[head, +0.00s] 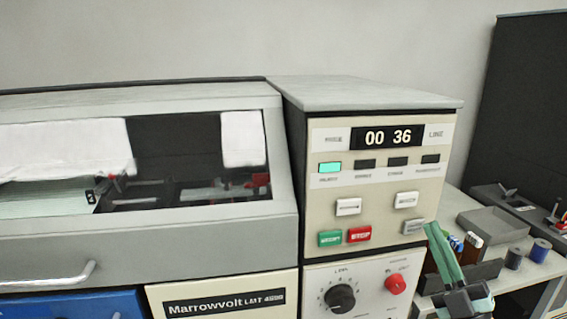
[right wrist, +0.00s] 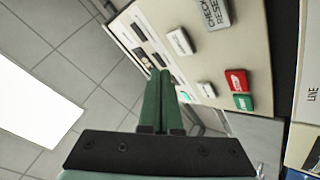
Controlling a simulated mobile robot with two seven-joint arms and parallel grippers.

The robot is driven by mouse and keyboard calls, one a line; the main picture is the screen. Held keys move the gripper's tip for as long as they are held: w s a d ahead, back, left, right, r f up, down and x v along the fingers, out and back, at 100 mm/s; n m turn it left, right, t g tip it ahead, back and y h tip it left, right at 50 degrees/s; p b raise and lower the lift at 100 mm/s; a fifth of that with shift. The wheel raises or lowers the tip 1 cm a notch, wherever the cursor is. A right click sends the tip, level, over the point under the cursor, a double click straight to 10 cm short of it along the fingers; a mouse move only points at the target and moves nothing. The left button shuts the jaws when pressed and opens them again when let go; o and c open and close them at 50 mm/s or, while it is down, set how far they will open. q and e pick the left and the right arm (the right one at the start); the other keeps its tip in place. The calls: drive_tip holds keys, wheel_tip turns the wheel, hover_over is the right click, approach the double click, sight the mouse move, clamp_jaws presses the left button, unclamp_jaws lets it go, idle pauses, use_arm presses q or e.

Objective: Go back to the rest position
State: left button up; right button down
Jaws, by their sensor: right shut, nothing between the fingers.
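My right gripper (head: 447,255) is at the lower right of the head view, with its green fingers pointing up. The panel has a display (head: 388,137) reading 00 36, a lit green lamp (head: 330,168), a green button (head: 330,238) and a red button (head: 360,234). My left gripper is not in view.
Below the panel are a black knob (head: 340,298) and a red knob (head: 395,284).

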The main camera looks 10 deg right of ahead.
drive_tip(key=s+a+f+m+g+h+p, duration=0.1)
drive_tip(key=a+f+m+g+h+p, duration=0.25)
drive_tip(key=f, duration=0.75)
drive_tip(key=s+a+f+m+g+h+p, duration=0.15)
drive_tip(key=f+m+g, duration=0.4)
drive_tip(key=f, duration=0.55)
drive_tip(key=s+a+f+m+g+p, duration=0.1)
drive_tip(key=s+a+f+g, duration=0.2)
drive_tip(key=s+f, duration=0.4)
drive_tip(key=s+a+f+m+g+y, duration=0.1)
drive_tip(key=s+a+f+g, duration=0.3)
drive_tip(key=s+f, duration=0.4)
drive_tip(key=shift+s+a+m+g+p, duration=0.3)
drive_tip(key=shift+s+a+m+p, duration=0.15)
drive_tip(key=shift+a, duration=0.3)
drive_tip(key=shift+w, duration=0.1)
